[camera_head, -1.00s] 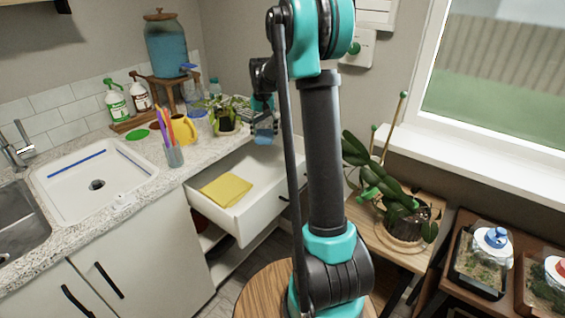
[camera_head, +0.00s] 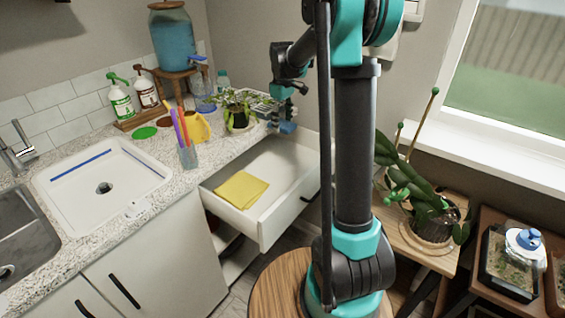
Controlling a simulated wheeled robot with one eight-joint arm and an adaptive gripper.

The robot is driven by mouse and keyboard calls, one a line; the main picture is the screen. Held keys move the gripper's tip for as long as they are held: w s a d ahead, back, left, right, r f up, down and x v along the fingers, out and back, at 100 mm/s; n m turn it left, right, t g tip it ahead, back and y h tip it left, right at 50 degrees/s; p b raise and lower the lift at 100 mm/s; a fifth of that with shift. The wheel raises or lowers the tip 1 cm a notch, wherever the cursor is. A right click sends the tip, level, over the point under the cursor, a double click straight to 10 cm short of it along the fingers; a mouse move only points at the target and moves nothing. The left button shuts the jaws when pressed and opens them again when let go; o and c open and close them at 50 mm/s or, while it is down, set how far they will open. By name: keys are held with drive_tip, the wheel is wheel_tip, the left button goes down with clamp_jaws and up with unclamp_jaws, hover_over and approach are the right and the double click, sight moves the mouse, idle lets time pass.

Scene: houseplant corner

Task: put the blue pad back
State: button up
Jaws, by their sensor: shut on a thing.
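My gripper (camera_head: 283,112) is at the back right end of the counter, next to a leafy potted plant. It is shut on a small blue pad (camera_head: 288,127), which hangs below the fingers at the back of the open drawer. The fingers are small in the picture and partly overlap the pad. The white drawer (camera_head: 283,222) is pulled out under the counter. A folded yellow cloth (camera_head: 241,189) lies inside it, with bare drawer floor around it.
The leafy plant (camera_head: 238,112), a yellow watering can (camera_head: 197,128) and a cup of coloured sticks (camera_head: 187,155) stand on the counter. A wooden round top (camera_head: 275,290) is in front. A cactus-like plant (camera_head: 420,190) stands at right.

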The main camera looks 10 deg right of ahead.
sight(282, 165)
wheel_tip(282, 165, down, 18)
drive_tip(key=shift+r, duration=0.2)
drive_tip(key=shift+f, duration=0.15)
drive_tip(key=o, duration=1.1)
wheel_tip(282, 165, up, 12)
drive_tip(key=shift+r, duration=0.2)
